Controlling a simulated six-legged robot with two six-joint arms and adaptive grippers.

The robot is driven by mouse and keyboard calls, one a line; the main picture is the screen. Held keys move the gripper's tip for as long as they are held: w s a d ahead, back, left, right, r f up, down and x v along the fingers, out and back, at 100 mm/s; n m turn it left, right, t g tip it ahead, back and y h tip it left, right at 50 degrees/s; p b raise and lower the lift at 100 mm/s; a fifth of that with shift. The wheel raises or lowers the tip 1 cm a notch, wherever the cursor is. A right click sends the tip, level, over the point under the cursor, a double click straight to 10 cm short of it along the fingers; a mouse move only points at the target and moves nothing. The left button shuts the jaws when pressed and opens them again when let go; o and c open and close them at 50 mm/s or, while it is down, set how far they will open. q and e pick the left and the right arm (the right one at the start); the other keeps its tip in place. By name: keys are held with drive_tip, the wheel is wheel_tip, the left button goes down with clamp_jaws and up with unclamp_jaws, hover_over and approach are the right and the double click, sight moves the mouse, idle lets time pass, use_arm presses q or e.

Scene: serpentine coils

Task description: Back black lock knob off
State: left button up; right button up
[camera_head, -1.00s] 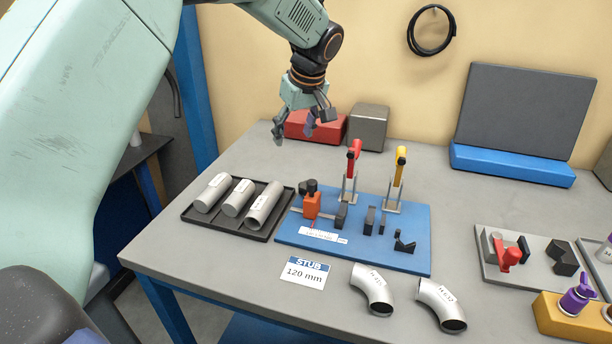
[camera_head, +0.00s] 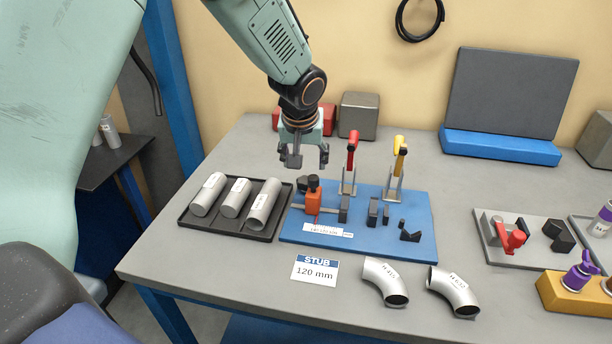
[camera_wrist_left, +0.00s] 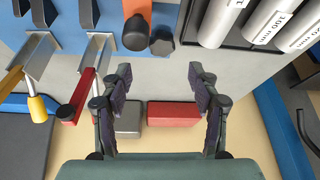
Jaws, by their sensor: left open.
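The orange stop block (camera_head: 313,203) stands on the blue fixture board (camera_head: 365,245), with a dark round cap (camera_head: 313,181) on top. A black lobed knob (camera_head: 302,184) sits at its back left side. In the left wrist view the lobed knob (camera_wrist_left: 162,42) is beside the orange block (camera_wrist_left: 137,8) and its round cap (camera_wrist_left: 136,33). My left gripper (camera_head: 307,161) is open and empty, pointing down above and slightly behind the block, apart from the knob. Its spread fingers (camera_wrist_left: 160,78) also show in the left wrist view. My right gripper is not in view.
A dark tray (camera_head: 233,226) with three grey tubes lies left of the board. Red-handled (camera_head: 351,150) and yellow-handled (camera_head: 399,148) clamps stand upright close to the right. Red and grey blocks (camera_head: 359,115) stand behind. Two pipe elbows (camera_head: 385,283) lie in front.

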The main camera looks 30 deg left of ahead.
sight(305, 180)
use_arm(q)
drive_tip(key=x, duration=0.7)
drive_tip(key=shift+w+f, duration=0.15)
drive_tip(key=shift+f, duration=0.1)
drive_tip(key=shift+a+f, duration=0.15)
drive_tip(key=shift+a, duration=0.15)
drive_tip(key=shift+d, duration=0.2)
drive_tip(key=shift+c, duration=1.4)
drive_tip(key=shift+a, duration=0.15)
drive_tip(key=c, duration=0.9)
